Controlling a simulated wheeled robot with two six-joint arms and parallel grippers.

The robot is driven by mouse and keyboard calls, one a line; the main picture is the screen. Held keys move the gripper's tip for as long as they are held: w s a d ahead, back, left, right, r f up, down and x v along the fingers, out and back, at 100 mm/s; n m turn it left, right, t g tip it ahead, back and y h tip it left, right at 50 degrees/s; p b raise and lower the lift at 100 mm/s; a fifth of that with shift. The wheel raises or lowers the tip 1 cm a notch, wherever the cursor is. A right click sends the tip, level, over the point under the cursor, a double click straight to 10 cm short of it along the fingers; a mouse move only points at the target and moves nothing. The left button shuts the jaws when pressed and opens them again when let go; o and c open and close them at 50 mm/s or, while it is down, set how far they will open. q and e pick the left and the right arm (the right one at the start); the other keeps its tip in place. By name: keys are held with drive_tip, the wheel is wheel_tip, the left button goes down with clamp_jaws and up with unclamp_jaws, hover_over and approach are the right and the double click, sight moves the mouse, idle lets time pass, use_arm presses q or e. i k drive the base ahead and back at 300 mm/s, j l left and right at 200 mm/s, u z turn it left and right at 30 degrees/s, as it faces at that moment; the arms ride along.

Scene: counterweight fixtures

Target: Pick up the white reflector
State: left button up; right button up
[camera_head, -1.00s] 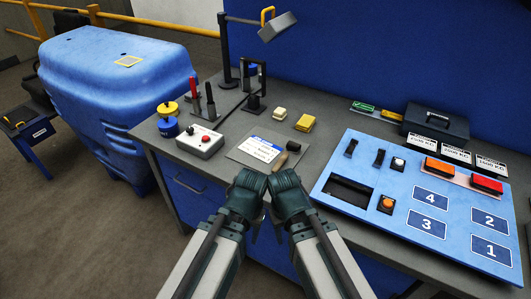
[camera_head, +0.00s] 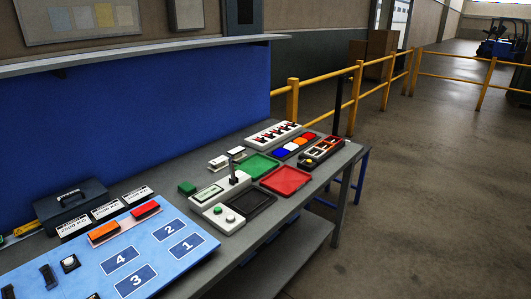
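I cannot clearly pick out a white reflector in the head view. Two small white blocks (camera_head: 218,162) stand behind the white control box on the bench, and I cannot tell whether either is a reflector. An orange block (camera_head: 103,232) and a red block (camera_head: 145,210) lie on a pale strip at the back of the blue panel (camera_head: 200,247). Neither of my grippers is in view.
The grey bench carries a dark toolbox (camera_head: 72,203), labelled white cards (camera_head: 107,210), a white control box (camera_head: 221,203), a black tray (camera_head: 250,207), a green tray (camera_head: 256,166) and a red tray (camera_head: 286,180). Yellow railings (camera_head: 337,110) stand beyond; open floor lies right.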

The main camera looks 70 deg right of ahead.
sight(238, 149)
drive_tip(key=z, duration=2.1)
drive_tip(key=i+l+z, duration=0.25)
drive_tip(key=i+l, duration=1.5)
